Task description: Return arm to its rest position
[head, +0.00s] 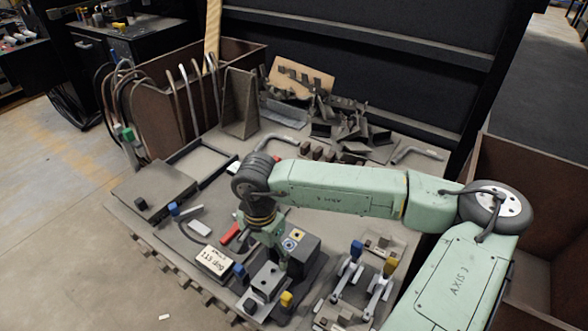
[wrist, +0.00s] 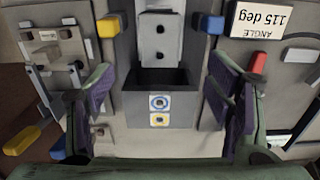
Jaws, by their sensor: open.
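My green arm reaches from the right over the work table (head: 150,215) in the head view, bent at the elbow with its wrist pointing down. My gripper (head: 274,250) is low over a dark grey block fixture (head: 303,250), partly hidden by the wrist and fixture. In the wrist view, the two purple-padded fingers of my gripper (wrist: 160,85) are wide apart. Nothing is held between the fingers.
An "ANGLE 115 deg" sign (head: 213,262) stands left of the fixture. Toggle clamps (head: 378,285) with blue and yellow handles are to its right. Bent rods (head: 190,95) and scrap metal pieces (head: 345,125) crowd the back. A brown bin (head: 530,190) is at right.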

